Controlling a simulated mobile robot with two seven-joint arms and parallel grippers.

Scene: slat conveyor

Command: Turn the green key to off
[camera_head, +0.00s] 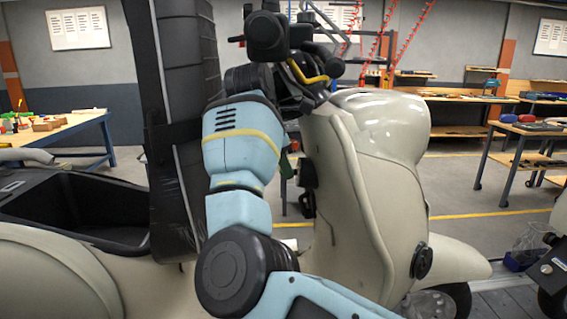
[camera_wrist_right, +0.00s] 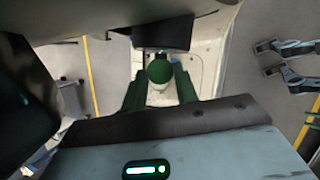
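The green key (camera_wrist_right: 160,70) shows as a round green head in the right wrist view, on a pale part of the cream scooter (camera_head: 350,180). My right gripper (camera_wrist_right: 158,80) has its dark green fingers on either side of the key head, with narrow gaps visible. It looks open around the key, and contact is not visible. In the head view my blue right arm crosses in front of the scooter and hides the key; only a small dark green bit of the right gripper (camera_head: 287,163) shows beside the arm. My left gripper is not in view.
The scooter's black seat (camera_head: 185,60) stands raised over an open storage well (camera_head: 80,205) on the left. Handlebars (camera_head: 270,35) rise above the arm. Worktables stand at left (camera_head: 85,118) and right (camera_head: 540,128). Open floor lies behind the scooter.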

